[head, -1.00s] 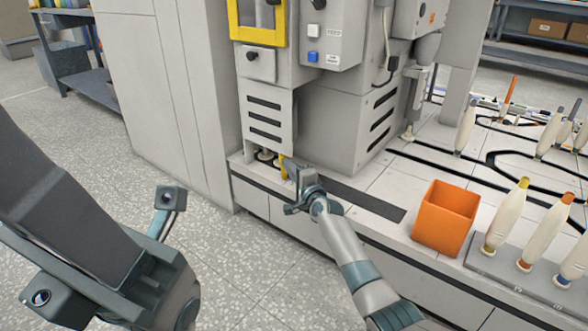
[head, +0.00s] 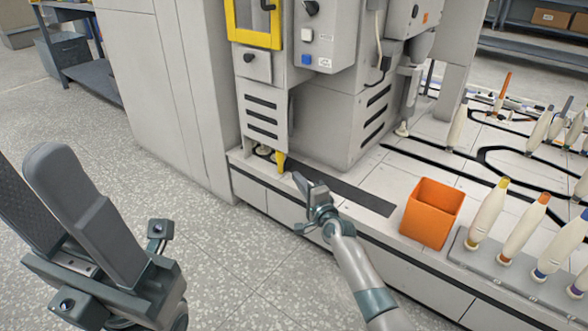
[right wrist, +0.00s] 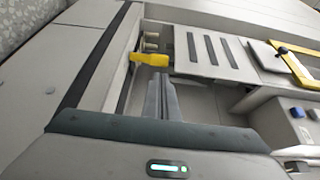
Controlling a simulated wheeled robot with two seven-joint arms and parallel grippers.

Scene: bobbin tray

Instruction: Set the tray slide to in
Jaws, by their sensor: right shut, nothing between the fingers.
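The machine's yellow tab (head: 281,161), which appears to be the tray slide's handle, sticks out at the low opening under the slotted grey panel. It also shows in the right wrist view (right wrist: 150,58), beside pale round parts inside the opening. My right gripper (head: 298,178) is shut and empty, just right of and below the tab in the head view. In the right wrist view its fingertips (right wrist: 158,76) point at the tab, with a small apparent gap. My left gripper (head: 22,160) is open and empty over the floor at the left.
An orange bin (head: 432,212) and a rack of bobbins (head: 505,270) stand on the deck at the right. The grey machine housing (head: 340,120) rises behind the tab. A dark strip (head: 355,192) runs along the deck. The floor in front is clear.

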